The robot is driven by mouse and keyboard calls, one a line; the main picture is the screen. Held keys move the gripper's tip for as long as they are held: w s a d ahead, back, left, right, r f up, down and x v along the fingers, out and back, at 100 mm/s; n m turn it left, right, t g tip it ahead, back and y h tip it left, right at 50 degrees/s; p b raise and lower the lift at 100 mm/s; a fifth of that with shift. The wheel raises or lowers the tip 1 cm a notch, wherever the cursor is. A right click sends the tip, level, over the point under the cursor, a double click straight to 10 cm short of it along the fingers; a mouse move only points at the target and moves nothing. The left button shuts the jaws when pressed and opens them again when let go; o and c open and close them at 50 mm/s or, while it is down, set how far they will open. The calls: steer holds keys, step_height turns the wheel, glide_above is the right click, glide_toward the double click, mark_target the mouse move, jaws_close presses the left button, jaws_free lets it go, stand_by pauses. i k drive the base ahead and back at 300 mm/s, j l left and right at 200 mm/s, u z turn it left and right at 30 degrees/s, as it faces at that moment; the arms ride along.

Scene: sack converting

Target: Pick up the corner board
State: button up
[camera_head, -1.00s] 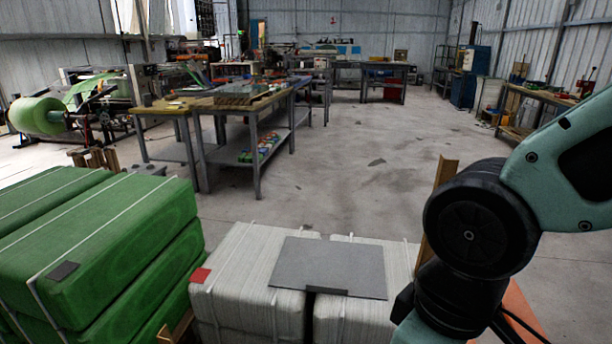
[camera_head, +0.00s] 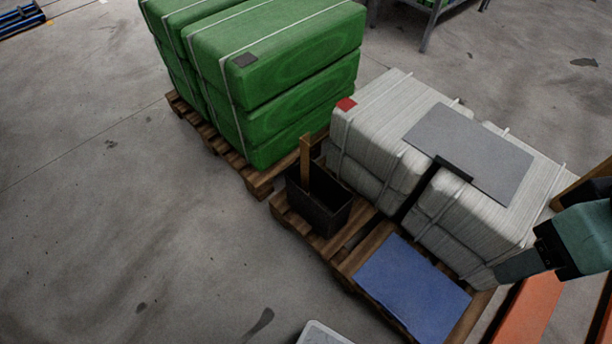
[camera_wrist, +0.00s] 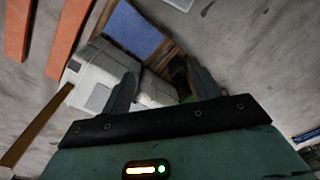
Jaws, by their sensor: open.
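A brown board (camera_head: 306,158), which looks like a corner board, stands upright in a black open box (camera_head: 318,205) on the pallet. A second brown board (camera_head: 584,181) shows at the right edge beside the white bales, partly hidden by my arm. A long brown strip (camera_wrist: 38,124) at the left of the wrist view may be that one. My gripper (camera_head: 510,268) is at the right, by the near right end of the white bales, well away from the box. In the wrist view its two fingers (camera_wrist: 163,85) are apart with nothing held between them.
Strapped white bales (camera_head: 376,120) carry a grey sheet (camera_head: 470,150). A blue sheet (camera_head: 412,285) lies on the pallet in front. Green bales (camera_head: 285,75) stand behind the box. Orange beams (camera_head: 533,312) lie at lower right. The floor at left is clear.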

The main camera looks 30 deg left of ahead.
mark_target(305, 140)
steer(key=j+z, duration=0.25)
steer(key=j, duration=0.4)
steer(key=j+z, duration=0.25)
steer(key=j, duration=0.45)
steer(key=j+z, duration=0.25)
steer(key=j, duration=0.4)
steer(key=k+j+z, duration=0.1)
steer(key=j+z, duration=0.15)
steer(key=j, duration=0.4)
